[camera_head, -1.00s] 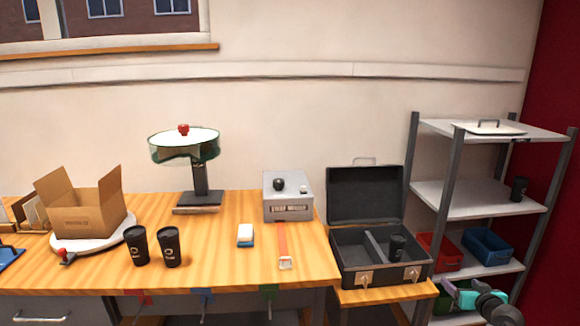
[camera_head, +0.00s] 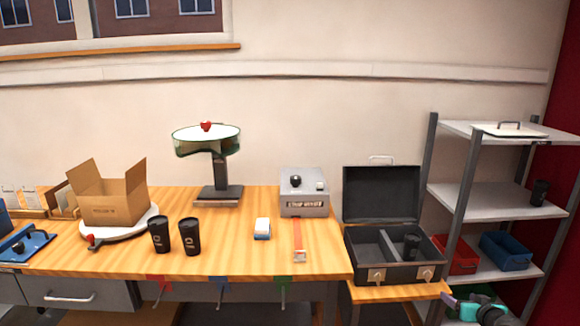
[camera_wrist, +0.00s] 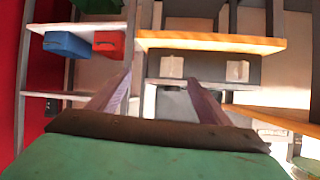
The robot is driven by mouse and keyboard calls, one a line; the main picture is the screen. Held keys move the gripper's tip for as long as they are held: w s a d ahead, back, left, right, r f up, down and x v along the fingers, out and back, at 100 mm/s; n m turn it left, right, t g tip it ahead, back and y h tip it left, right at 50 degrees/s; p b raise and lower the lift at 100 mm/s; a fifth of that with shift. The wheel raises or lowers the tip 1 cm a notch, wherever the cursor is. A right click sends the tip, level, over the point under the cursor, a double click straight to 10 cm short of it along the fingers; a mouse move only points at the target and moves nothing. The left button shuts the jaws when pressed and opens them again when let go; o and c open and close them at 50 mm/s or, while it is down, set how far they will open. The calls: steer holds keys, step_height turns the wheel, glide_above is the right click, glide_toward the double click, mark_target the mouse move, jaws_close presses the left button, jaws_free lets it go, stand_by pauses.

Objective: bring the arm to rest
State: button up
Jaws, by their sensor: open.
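My gripper (camera_wrist: 158,98) shows in the wrist view with its two fingers spread apart and nothing between them. Beyond the fingers are the front of the dark case and the edge of its wooden stand. In the head view, part of my arm (camera_head: 484,312) shows at the bottom right, in front of the lower shelf.
An open dark case (camera_head: 362,270) with a black cup (camera_head: 411,246) stands right of the wooden workbench (camera_head: 120,262). A grey shelf rack (camera_head: 500,200) with a red bin (camera_head: 458,258) and a blue bin (camera_head: 505,251) is close to my arm. Two black cups (camera_head: 175,236) stand on the bench.

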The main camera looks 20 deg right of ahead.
steer(key=w+a+f+n+g+y, duration=0.1)
steer(key=w+a+f+y, duration=0.15)
steer(key=a+f, duration=0.5)
steer(key=w+a+f+g+y, duration=0.2)
steer(key=w+a+f, duration=0.25)
steer(key=a, duration=0.65)
steer(key=w+a+f+n+g+y, duration=0.1)
steer(key=w+a+f+y, duration=0.2)
steer(key=a+f, duration=0.5)
steer(key=s+a+f+n+g+y, duration=0.1)
steer(key=s+a+f+g, duration=0.2)
steer(key=a, duration=0.6)
steer(key=s+a+f+g+y, duration=0.1)
steer(key=s+a+f, duration=0.1)
steer(key=a+f, duration=0.55)
steer(key=s+a+f+n+g+h, duration=0.1)
steer(key=s+a+f+g, duration=0.3)
steer(key=s+a, duration=0.4)
steer(key=s+a+f+n+g+h, duration=0.1)
steer(key=s+a+f+g+h, duration=0.2)
steer(key=s+a, duration=0.6)
steer(key=shift+s+a+f+n+g, duration=0.15)
steer(key=shift+s+f+n+g, duration=0.5)
steer(key=shift+s, duration=1.85)
steer(key=shift+r+m+g, duration=0.25)
